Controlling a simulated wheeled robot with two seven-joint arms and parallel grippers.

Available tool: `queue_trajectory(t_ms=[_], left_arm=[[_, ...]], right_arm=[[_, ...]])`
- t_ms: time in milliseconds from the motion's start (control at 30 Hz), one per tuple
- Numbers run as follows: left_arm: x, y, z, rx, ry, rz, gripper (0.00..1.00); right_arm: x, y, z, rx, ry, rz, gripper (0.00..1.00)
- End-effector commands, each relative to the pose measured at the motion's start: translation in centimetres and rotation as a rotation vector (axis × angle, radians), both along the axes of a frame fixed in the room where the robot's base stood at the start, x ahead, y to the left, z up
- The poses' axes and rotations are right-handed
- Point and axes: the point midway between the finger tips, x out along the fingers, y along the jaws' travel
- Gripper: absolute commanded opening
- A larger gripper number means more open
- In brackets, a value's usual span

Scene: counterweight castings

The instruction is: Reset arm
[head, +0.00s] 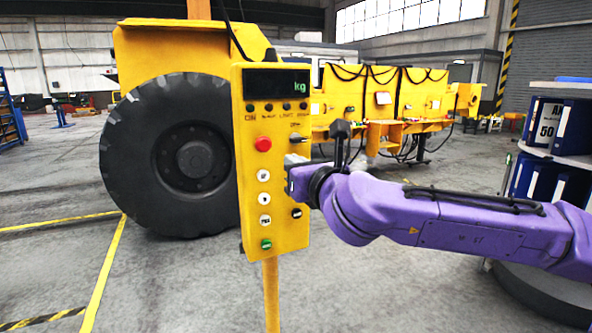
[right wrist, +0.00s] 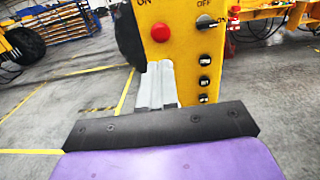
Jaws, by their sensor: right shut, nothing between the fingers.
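My right arm, purple, reaches in from the right in the head view. Its gripper (head: 292,159) is at the right edge of the yellow control box (head: 277,222). In the right wrist view the grey fingers (right wrist: 157,72) are together with nothing between them, in front of the box's face (right wrist: 182,68) and below the red button (right wrist: 160,32). I cannot tell whether they touch it. The box has a dark display (head: 275,84) reading "kg", a red button (head: 263,144), white buttons and a green button (head: 266,244). My left gripper is not in view.
The box stands on a yellow post (head: 271,290). Behind it is a yellow machine with a large black tyre (head: 170,155). A shelf with blue binders (head: 545,125) stands at the right. Grey floor with yellow lines (head: 103,275) is open at the left.

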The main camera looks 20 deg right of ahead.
Motion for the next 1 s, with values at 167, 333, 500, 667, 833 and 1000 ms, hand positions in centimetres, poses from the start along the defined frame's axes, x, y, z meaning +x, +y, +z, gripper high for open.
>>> queue_trajectory(t_ms=[167, 333, 500, 667, 833, 1000], left_arm=[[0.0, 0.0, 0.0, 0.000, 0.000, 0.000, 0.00], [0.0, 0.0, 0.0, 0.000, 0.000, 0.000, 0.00], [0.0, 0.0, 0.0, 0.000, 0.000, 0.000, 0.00], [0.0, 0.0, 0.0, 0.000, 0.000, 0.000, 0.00], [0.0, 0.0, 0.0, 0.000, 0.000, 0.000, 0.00], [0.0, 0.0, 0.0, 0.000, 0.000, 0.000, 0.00]], right_arm=[[0.0, -0.1, 0.0, 0.000, 0.001, -0.002, 0.00], [0.0, -0.1, 0.0, 0.000, 0.001, -0.002, 0.00], [0.0, -0.2, 0.0, -0.069, 0.000, -0.006, 0.00], [0.8, 0.9, -6.0, -0.654, 0.062, -0.021, 0.00], [1.0, 2.5, -21.8, -1.241, 0.283, 0.121, 0.00], [-3.5, 1.9, -36.8, -1.695, 0.472, 0.382, 0.00]])
